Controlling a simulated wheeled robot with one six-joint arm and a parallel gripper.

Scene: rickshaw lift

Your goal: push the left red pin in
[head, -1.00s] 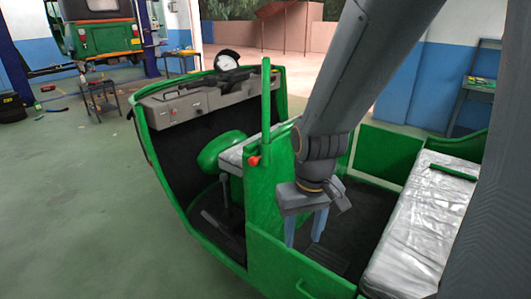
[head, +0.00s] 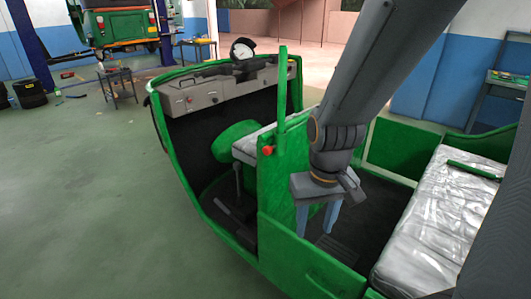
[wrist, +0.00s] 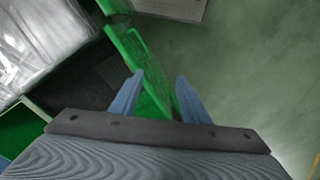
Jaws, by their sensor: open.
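A red pin (head: 268,150) shows in the head view. It sits on the green panel beside the driver's seat, at the foot of the upright green post. My gripper (head: 317,222) hangs to the right of the pin and lower in the picture, over the cabin floor, apart from the pin. In the wrist view my gripper (wrist: 158,85) shows two blue fingers spread apart with nothing held between them. A green panel edge lies below and between the fingers. No red pin shows in the wrist view. No second red pin is visible.
The green rickshaw has a dashboard (head: 215,90) at the front and a silver-covered rear bench (head: 425,225) at the right. The green post (head: 282,100) stands above the pin. Open floor (head: 90,200) lies to the left.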

